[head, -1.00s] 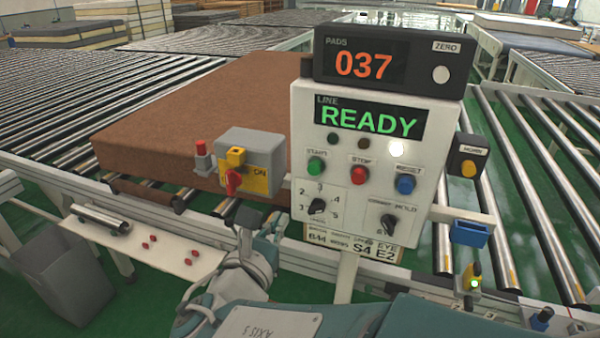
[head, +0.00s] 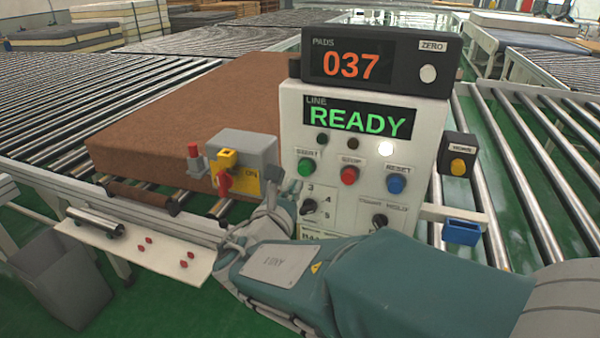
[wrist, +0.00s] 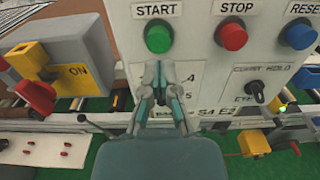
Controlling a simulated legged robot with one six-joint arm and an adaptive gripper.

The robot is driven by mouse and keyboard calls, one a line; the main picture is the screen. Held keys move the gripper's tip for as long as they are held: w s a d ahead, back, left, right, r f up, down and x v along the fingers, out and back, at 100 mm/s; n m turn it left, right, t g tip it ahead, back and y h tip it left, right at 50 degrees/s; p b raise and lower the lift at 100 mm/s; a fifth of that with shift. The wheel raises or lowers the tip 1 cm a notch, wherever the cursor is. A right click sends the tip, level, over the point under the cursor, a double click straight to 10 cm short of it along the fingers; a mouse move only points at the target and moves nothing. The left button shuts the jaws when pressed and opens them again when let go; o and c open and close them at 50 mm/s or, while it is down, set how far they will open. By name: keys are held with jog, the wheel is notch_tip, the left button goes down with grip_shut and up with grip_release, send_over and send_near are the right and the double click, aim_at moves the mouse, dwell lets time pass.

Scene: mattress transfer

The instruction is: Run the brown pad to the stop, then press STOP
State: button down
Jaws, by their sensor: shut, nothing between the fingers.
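The brown pad (head: 190,110) lies flat on the rollers behind and left of the control box (head: 290,120). The box's display (head: 360,120) reads LINE READY. Below it are a green START button (head: 305,167), a red STOP button (head: 348,175) and a blue RESET button (head: 396,184). My gripper (head: 286,188) is shut and empty, in front of the box's lower left. In the wrist view my gripper (wrist: 161,70) points at the panel just below the START button (wrist: 158,38), with STOP (wrist: 232,37) to its right. Contact cannot be told.
A counter (head: 350,66) above the panel reads PADS 037. A grey and yellow switch box (head: 245,160) with a red handle, marked ON, stands left of my gripper. A yellow HORN button (head: 457,167) and a blue holder (head: 462,231) are at the right. A white shelf (head: 135,245) is lower left.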

aim_at(303, 171)
jog(key=x, duration=0.2)
jog(key=shift+w+f, duration=0.1)
jog(key=shift+w, duration=0.9)
jog(key=shift+d, duration=0.15)
